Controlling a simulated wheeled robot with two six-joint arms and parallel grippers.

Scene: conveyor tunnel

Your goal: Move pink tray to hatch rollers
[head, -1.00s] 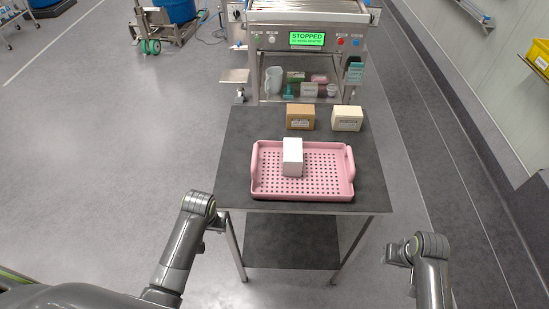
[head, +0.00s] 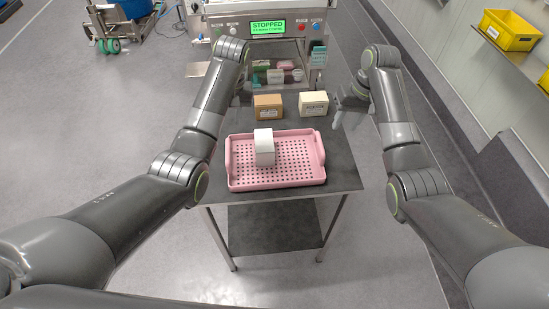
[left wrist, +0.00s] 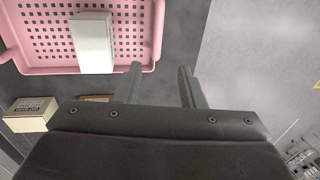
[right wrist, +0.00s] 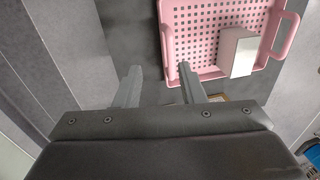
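The pink tray (head: 278,184) lies flat on the dark table, with a white box (head: 264,149) standing in it. My left gripper (head: 243,95) is above the table's left edge, beyond the tray and partly hidden by its arm. In the left wrist view its fingers (left wrist: 160,70) are apart and empty. My right gripper (head: 345,112) is above the table's right side, beyond the tray. In the right wrist view its fingers (right wrist: 159,70) are apart and empty; the tray (right wrist: 190,28) lies near one finger in that picture.
A brown box (head: 268,107) and a cream box (head: 313,103) stand on the table (head: 340,172) behind the tray. Beyond is a machine whose green screen (head: 268,27) reads STOPPED. Yellow bins (head: 510,30) sit on the right wall shelf. The floor left of the table is clear.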

